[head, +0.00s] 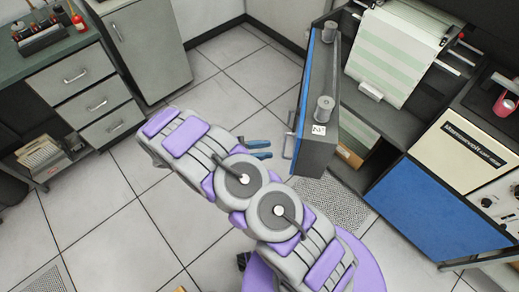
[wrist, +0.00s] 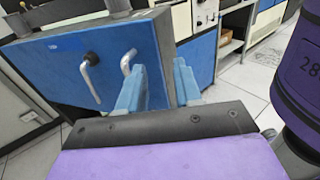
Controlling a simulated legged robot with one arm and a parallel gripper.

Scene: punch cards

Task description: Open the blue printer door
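The blue printer door (head: 303,98) stands swung out from the printer (head: 395,60), its blue face turned left toward the cabinets and its grey inner side toward the paper. In the wrist view the blue door face (wrist: 60,75) fills the left, with two metal handles, one left (wrist: 90,75) and one right (wrist: 127,62). My gripper (head: 265,149) has blue fingers and is near the door's lower handle (head: 289,145) in the head view. In the wrist view my gripper (wrist: 155,80) is open, with a gap between its fingers; the right handle shows just beyond the left finger. Contact is unclear.
Grey drawers (head: 85,90) and a grey cabinet (head: 150,45) stand at the left and back. A blue-fronted console (head: 435,215) stands at the right. A floor grate (head: 335,200) lies below the door. The tiled floor (head: 110,230) at the left is clear.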

